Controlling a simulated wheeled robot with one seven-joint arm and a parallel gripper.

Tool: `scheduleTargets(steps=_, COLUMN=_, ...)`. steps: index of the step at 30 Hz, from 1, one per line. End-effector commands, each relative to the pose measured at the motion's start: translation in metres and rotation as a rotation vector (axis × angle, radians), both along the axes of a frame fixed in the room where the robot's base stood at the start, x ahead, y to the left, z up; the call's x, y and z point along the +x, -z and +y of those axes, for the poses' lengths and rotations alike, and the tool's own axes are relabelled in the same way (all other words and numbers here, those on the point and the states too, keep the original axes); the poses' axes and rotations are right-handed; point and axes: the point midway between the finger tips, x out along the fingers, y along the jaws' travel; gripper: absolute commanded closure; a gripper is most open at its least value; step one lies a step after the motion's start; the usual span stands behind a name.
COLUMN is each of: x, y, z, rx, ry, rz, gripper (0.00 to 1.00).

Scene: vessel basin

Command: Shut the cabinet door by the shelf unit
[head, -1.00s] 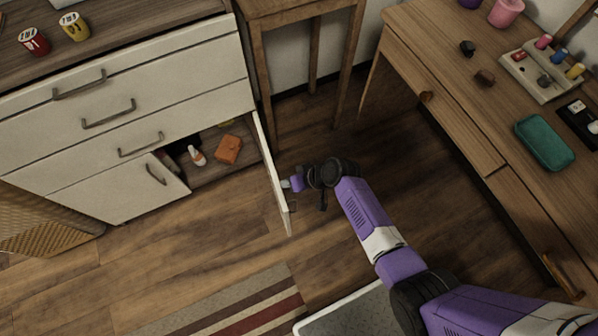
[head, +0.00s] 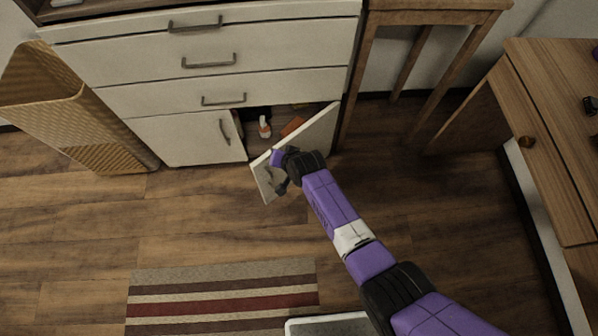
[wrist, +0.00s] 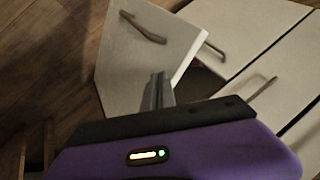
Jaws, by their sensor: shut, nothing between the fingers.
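The white cabinet door (head: 319,130) is hinged at the right of a low cabinet opening and stands partly open, angled out over the floor. In the wrist view its face (wrist: 135,60) shows a metal bar handle (wrist: 143,28). My gripper (head: 274,168) is at the outer face of the door, near its free edge; its shut, empty fingers also show in the wrist view (wrist: 157,91), against or very close to the door. I cannot tell whether they touch. The white cabinet (head: 160,97) has an orange-and-white bottle (head: 264,128) and an orange item (head: 292,126) inside the opening.
A closed left door (head: 185,140) sits beside the opening. A wicker basket (head: 75,110) stands at the cabinet's left. A wooden stand (head: 430,17) is to the right, then a wooden desk (head: 560,130). A striped rug (head: 225,300) lies in front; the floor between is clear.

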Motion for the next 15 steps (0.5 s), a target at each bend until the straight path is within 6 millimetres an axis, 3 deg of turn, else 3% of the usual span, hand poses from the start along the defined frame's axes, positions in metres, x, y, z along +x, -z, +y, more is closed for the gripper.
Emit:
scheduleTargets(steps=8, x=0.043, y=0.007, z=0.033, rx=0.000, ry=0.001, rz=-0.003, gripper=1.00)
scheduleTargets(steps=15, x=0.075, y=0.008, z=0.052, rx=0.001, ry=0.125, rz=-0.002, gripper=1.00)
